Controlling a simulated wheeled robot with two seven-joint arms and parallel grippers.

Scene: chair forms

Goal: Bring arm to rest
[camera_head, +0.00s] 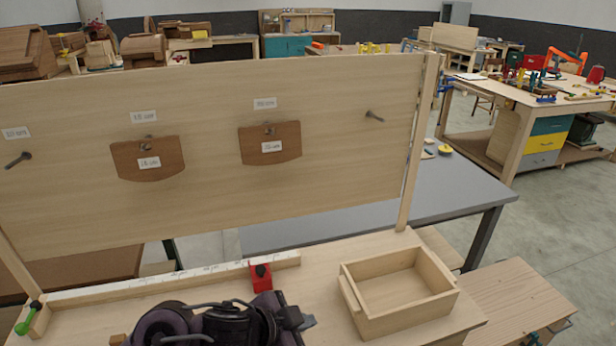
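My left arm shows as dark, rounded links and cables at the bottom middle, low over the front of the workbench (325,262). My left gripper (290,319) is at the right end of these dark parts, left of the open wooden box. Its fingers are not clear enough to tell open from shut, and I see nothing held in it. My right gripper is not in view.
An empty wooden box (392,285) stands on the bench at right. A red block (261,277) sits by the white measuring strip (150,287). An upright board (220,200) with two hanging brown panels (147,162) (270,146) rises behind. A green-handled clamp (30,318) is at left.

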